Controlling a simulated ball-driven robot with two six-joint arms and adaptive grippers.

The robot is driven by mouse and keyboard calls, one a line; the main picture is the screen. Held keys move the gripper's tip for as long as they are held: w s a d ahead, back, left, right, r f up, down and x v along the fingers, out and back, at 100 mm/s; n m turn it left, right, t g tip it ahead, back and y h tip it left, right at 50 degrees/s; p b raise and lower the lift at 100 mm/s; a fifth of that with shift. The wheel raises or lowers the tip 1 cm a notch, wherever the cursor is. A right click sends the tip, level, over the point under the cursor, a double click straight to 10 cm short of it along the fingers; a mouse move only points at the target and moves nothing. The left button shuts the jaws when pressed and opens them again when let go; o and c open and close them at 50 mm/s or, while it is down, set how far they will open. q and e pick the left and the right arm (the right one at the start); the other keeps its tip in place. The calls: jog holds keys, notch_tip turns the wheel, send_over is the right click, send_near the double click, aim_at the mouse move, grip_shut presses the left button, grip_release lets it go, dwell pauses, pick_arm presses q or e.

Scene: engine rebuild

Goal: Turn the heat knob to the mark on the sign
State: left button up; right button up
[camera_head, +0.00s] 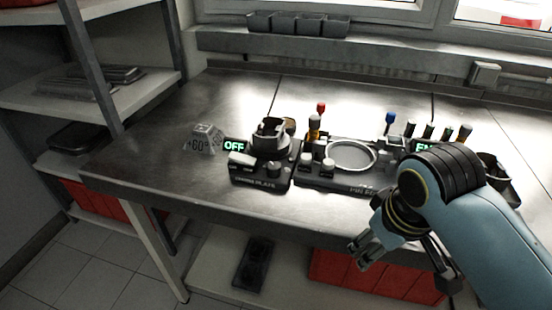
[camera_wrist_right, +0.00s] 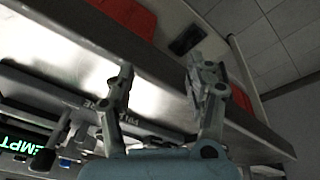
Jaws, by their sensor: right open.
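The small grey sign (camera_head: 206,138) reads about "+60°" and stands on the table left of the heating unit. The dark heating unit (camera_head: 258,183) has a lit "OFF" display (camera_head: 234,147), a light switch block (camera_head: 241,159) and a small dark round knob (camera_head: 274,170) on its front. The knob's pointer is too small to read. My right gripper (camera_head: 366,250) is open and empty in front of the table edge, well right of the knob. In the right wrist view its two fingers (camera_wrist_right: 162,82) stand apart with nothing between them. My left gripper is not in view.
A dark part (camera_head: 269,136) sits on the heating unit. Right of it is a second unit with a pale ring (camera_head: 351,155). The table (camera_head: 150,155) is clear at left. A shelf rack (camera_head: 95,95) stands beyond its left end.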

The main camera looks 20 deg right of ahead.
aim_at(275, 166)
jog(key=shift+g, duration=0.3)
jog(key=w, duration=0.2)
jog(key=w+a, duration=0.1)
jog(key=w, duration=0.3)
jog(key=shift+w+a+r, duration=0.15)
jog(key=shift+a+r, duration=0.15)
jog(key=shift+a, duration=0.05)
jog(key=shift+n+y, duration=0.3)
jog(key=shift+n, duration=0.3)
jog(key=w, duration=0.2)
jog(key=w+a+r, duration=0.1)
jog(key=w, duration=0.1)
jog(key=w+a+r, duration=0.1)
jog(key=w, duration=0.1)
jog(key=shift+w+a+r, duration=0.15)
jog(key=shift+a+r, duration=0.05)
jog(key=shift+a, duration=0.05)
jog(key=w+a+r+n+g, duration=0.2)
jog(key=w+a+r+n, duration=0.1)
jog(key=w+a+r, duration=0.55)
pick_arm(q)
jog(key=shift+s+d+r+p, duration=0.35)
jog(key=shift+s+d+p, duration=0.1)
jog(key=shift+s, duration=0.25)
pick_arm(e)
jog(key=f, duration=0.3)
jog(key=w+d+f, duration=0.1)
jog(key=f, duration=0.2)
jog(key=w+d+f, duration=0.1)
jog(key=f, duration=0.2)
